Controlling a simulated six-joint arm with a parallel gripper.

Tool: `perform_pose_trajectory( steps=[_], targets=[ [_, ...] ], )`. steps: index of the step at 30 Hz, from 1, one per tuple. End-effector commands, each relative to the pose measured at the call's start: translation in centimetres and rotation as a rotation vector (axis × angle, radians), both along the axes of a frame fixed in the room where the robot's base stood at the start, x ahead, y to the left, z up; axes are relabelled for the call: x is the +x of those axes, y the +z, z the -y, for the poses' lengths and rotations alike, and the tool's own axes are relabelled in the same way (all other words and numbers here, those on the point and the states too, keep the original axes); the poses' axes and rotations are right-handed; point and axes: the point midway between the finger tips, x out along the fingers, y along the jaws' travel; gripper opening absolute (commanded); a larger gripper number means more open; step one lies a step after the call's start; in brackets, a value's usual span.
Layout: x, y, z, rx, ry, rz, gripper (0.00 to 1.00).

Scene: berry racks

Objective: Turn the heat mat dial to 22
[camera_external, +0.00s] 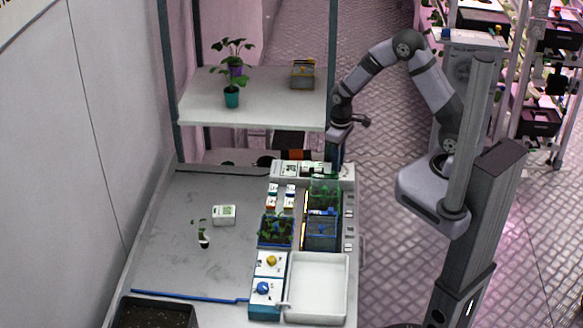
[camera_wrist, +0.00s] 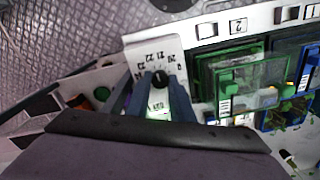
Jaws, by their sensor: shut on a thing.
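The heat mat dial (camera_wrist: 160,77) is a small dark round knob on a white plate with a printed arc of numbers (camera_wrist: 150,57), seen in the wrist view. A green glow with a short reading shows below the knob, too blurred to read. I cannot tell which number the knob points at. My gripper (camera_wrist: 157,92) has its two fingers on either side of the knob, shut on it. In the external view my gripper (camera_external: 335,158) reaches down at the far right end of the bench, and the dial is hidden behind it.
A green clear-lidded box (camera_wrist: 240,82) and blue tray (camera_wrist: 290,115) stand close right of the dial in the wrist view. In the external view, a shelf (camera_external: 190,112) with potted plants stands behind. A white tray (camera_external: 346,290) is at the front; the bench's left is mostly clear.

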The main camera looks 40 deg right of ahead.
Motion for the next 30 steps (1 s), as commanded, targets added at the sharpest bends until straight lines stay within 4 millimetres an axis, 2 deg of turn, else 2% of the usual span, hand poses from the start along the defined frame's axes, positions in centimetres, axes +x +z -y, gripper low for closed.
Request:
perform_pose_trajectory(
  steps=[10,26,27,28,30],
  targets=[
    [0.14,0.11,-0.06,0.001,0.148,0.004,0.00],
    [0.17,0.14,-0.07,0.001,0.171,0.004,0.00],
    [0.17,0.14,-0.07,0.001,0.171,0.004,0.30],
    [0.17,0.14,-0.07,0.001,0.171,0.004,0.37],
    [0.14,0.12,-0.06,0.001,0.171,0.004,0.39]
  ],
)
